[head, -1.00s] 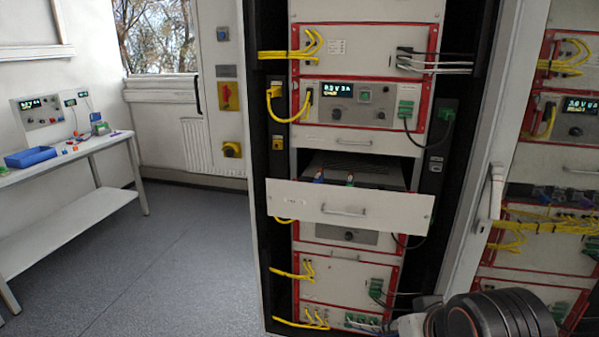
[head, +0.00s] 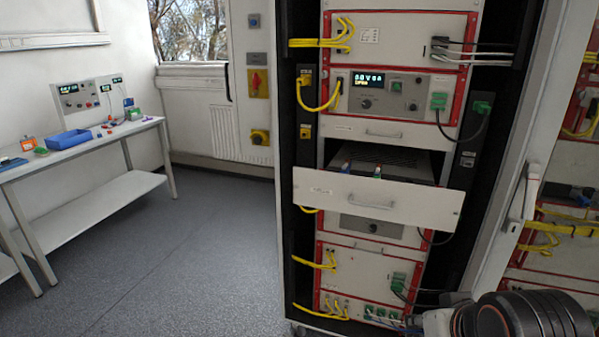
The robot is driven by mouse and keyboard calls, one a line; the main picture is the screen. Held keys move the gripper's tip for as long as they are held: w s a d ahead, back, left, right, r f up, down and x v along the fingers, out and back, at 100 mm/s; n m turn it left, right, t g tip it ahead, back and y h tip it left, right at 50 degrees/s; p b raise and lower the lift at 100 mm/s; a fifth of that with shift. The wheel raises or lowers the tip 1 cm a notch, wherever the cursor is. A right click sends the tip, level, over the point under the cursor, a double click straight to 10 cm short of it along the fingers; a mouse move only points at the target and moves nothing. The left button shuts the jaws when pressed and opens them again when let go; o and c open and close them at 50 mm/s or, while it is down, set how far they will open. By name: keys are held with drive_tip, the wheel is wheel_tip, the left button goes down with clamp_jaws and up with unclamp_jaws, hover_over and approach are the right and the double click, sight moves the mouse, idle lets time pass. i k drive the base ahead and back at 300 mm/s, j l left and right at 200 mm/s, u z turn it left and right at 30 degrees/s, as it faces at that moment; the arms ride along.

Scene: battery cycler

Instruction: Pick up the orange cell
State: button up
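A small orange block that looks like the orange cell (head: 28,143) stands near the left end of the white bench (head: 97,143), at the left edge of the head view. It is small and far off, so its details are unclear. Only a dark, rounded part of my arm shows at the bottom right. My gripper's fingers are not in view, so I cannot see whether they are open or shut.
A blue tray (head: 68,139) and small coloured parts lie on the bench, with instruments (head: 89,95) behind. The equipment rack (head: 285,190) has a drawer (head: 365,198) pulled out. An open door (head: 521,180) stands at right. Grey floor (head: 185,240) is clear between bench and rack.

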sight(28, 145)
drive_tip(key=u, duration=1.7)
drive_tip(key=z, duration=1.65)
drive_tip(key=i+j+u, duration=0.4)
drive_tip(key=j, duration=0.15)
drive_tip(key=i+j+u, duration=0.7)
drive_tip(key=i+u, duration=0.15)
drive_tip(key=i, duration=0.2)
drive_tip(key=i+j+u, duration=0.1)
drive_tip(key=i+u, duration=0.3)
drive_tip(key=i, duration=2.35)
